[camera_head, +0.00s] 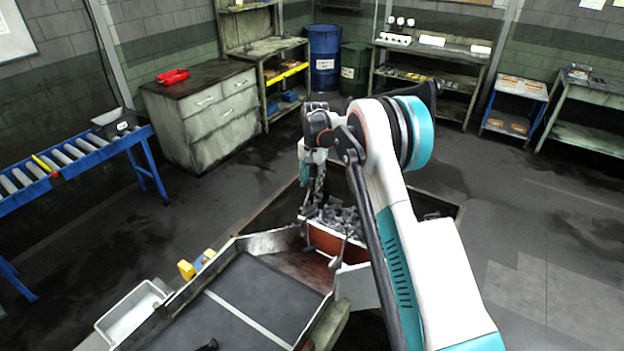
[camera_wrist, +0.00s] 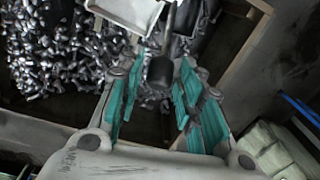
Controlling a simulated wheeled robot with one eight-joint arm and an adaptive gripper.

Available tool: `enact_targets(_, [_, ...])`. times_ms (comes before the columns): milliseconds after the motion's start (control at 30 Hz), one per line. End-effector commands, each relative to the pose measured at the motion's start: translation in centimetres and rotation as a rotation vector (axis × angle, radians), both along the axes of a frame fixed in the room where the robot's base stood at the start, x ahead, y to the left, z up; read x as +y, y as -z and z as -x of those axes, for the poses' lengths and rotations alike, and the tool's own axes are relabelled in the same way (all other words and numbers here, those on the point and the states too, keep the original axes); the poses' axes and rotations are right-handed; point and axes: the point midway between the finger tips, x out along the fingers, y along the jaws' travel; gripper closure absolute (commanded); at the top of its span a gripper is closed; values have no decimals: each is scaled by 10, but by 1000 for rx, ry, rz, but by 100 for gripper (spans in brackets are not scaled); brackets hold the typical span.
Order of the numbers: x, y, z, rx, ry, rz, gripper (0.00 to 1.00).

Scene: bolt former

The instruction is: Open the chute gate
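My gripper (camera_head: 314,188) hangs above the far end of the chute (camera_head: 292,262) in the head view. In the wrist view its two teal-padded fingers (camera_wrist: 158,95) are apart. A dark rounded handle (camera_wrist: 160,72) on a thin rod stands between them, with no clear contact on either side. A pale metal plate (camera_wrist: 124,10) lies beside the rod at the top of that view. An orange-red panel (camera_head: 324,240) crosses the chute's end in the head view; I cannot tell for sure whether it is the gate. My arm hides part of the chute's right side.
Many loose metal bolts (camera_wrist: 62,48) lie beyond the chute end, in a bin with a wooden-looking rim (camera_wrist: 240,62). A white tray (camera_head: 131,313) and a yellow part (camera_head: 187,269) sit left of the chute. A roller conveyor (camera_head: 80,152) stands at far left. The right floor is open.

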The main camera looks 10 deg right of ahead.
Motion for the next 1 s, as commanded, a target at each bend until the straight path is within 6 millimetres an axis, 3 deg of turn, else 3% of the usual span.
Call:
enact_targets(33, [0,0,0,0,0,0,85])
enact_targets(100, [0,0,0,0,0,0,100])
enact_targets(567, [7,-4,6,-40,-2,42,100])
enact_targets(1000, [40,-14,40,-264,-7,263,100])
